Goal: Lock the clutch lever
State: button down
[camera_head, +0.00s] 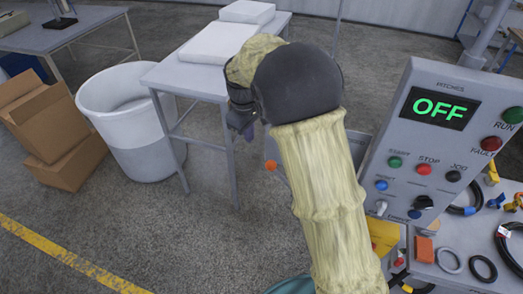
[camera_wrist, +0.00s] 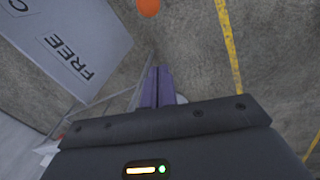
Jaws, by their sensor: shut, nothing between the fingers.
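The clutch lever shows as an orange round knob (camera_head: 271,165) just left of my forearm in the head view. The same knob (camera_wrist: 148,7) is cut by the top edge of the wrist view; its shaft cannot be made out. A grey plate (camera_wrist: 70,45) beside it bears the word FREE and a partly cut letter C. My gripper (camera_wrist: 158,72) has its purple fingers together, empty and apart from the knob. In the head view my gripper (camera_head: 249,134) is small and dark, left of and above the knob. My arm hides most of the plate there.
A grey control panel (camera_head: 440,150) reading OFF stands at right, above a bench with hoses and rings (camera_head: 450,262). A white table (camera_head: 170,75) and white bin (camera_head: 130,120) stand behind at left, with cardboard boxes (camera_head: 45,130). Floor at lower left is clear.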

jog(key=shift+d, duration=0.15)
jog(key=shift+f, duration=0.15)
jog(key=s+d+f+p, duration=0.1)
jog(key=d+f+p, duration=0.2)
jog(key=f+p, duration=0.3)
notch_tip(320, 180, down, 2)
jog(key=shift+s+d+f, duration=0.2)
jog(key=shift+s+f, duration=0.05)
dwell(0.3)
jog(key=shift+w, duration=0.1)
dwell(0.3)
